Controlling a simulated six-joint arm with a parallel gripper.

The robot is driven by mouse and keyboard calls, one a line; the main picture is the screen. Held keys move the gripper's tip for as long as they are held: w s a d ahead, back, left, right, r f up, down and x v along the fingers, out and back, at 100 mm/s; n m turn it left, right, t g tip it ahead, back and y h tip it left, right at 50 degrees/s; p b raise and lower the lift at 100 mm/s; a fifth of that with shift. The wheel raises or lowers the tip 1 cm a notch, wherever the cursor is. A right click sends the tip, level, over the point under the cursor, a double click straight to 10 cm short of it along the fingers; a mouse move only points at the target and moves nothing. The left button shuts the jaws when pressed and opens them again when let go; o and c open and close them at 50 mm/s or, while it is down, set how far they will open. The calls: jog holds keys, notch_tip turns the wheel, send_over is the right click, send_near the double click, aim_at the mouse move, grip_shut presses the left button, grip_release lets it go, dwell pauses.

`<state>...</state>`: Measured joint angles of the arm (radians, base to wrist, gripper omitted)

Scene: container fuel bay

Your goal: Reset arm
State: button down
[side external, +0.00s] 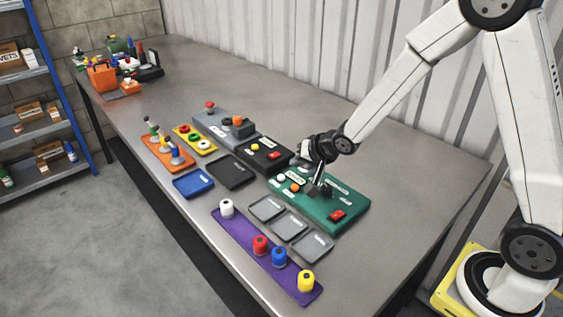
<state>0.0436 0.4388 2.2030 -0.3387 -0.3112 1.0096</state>
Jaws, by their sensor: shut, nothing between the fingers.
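My arm reaches in from the right over the grey metal table (390,150). My gripper (317,192) is shut and empty, pointing down at the green panel (349,194). The panel carries a red switch (337,215), an orange button (294,188) and a pale button (280,178). My gripper hides part of the panel's middle. I cannot tell whether the fingertips touch the panel.
A purple tray (243,237) with white, red, blue and yellow knobs lies in front. Grey trays (289,225), a black panel (257,157), a grey panel (209,124) and an orange stand (156,151) sit nearby. The table's back right is clear.

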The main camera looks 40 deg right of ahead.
dwell(0.4)
jog(key=s+n+g+h, duration=0.1)
jog(key=s+n+g, duration=0.5)
jog(key=s, duration=1.3)
jog(key=shift+s+a+r+n+g, duration=0.15)
jog(key=shift+s+r+n+g, duration=0.25)
jog(key=shift+n, duration=0.5)
